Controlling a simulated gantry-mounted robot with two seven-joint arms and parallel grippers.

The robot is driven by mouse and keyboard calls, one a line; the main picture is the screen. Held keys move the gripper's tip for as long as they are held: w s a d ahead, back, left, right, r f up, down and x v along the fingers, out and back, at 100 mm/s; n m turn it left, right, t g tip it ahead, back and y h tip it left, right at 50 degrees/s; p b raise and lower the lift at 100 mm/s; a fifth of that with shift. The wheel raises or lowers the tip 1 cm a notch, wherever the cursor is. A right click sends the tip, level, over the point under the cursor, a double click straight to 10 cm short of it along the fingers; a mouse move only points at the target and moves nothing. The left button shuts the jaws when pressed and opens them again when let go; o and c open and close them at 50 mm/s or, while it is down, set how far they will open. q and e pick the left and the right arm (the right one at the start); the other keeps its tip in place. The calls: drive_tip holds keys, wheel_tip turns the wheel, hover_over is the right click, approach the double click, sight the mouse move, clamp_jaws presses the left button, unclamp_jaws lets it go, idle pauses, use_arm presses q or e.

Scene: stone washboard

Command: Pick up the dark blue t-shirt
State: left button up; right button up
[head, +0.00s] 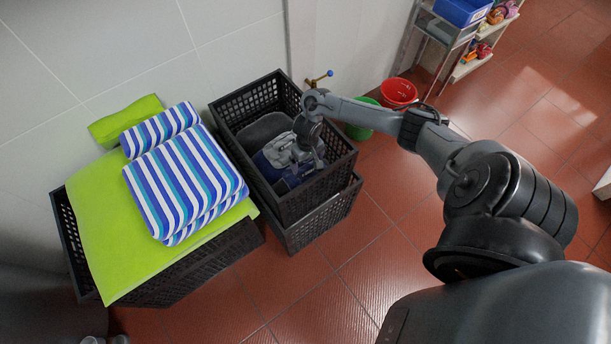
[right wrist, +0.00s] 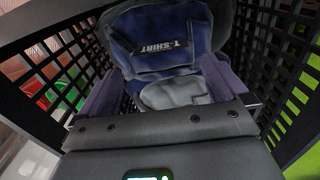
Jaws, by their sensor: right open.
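The dark blue t-shirt (head: 272,167) lies in the upper black crate (head: 238,106), partly hidden by my right gripper (head: 295,163). In the right wrist view the dark blue t-shirt (right wrist: 158,38) is folded, with white "T-SHIRT" lettering, and lies in front of the fingers. My right gripper (right wrist: 160,85) is open and inside the crate, with its two fingers apart. A grey cloth (right wrist: 175,93) shows between the fingers. I cannot tell whether the fingers touch the t-shirt. My left gripper is not in view.
The crate's lattice walls stand close around my right gripper, and it is stacked on another crate (head: 325,218). A crate at the left bears a lime-green cloth (head: 95,215) and striped fabric (head: 185,180). Red (head: 398,92) and green buckets (head: 361,131) stand behind my right arm.

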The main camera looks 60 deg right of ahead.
sight(306, 167)
drive_tip(key=shift+d+f, duration=0.15)
drive_tip(key=shift+f, duration=0.25)
drive_tip(key=f+b, duration=0.2)
drive_tip(key=f, duration=0.1)
drive_tip(key=f+b, duration=0.1)
drive_tip(key=b, duration=0.1)
drive_tip(key=shift+w+f, duration=0.3)
drive_tip(key=shift+f, duration=0.05)
drive_tip(key=shift+r, duration=0.1)
drive_tip(key=c, duration=1.2)
drive_tip(key=shift+o, duration=0.2)
drive_tip(key=shift+r, duration=0.1)
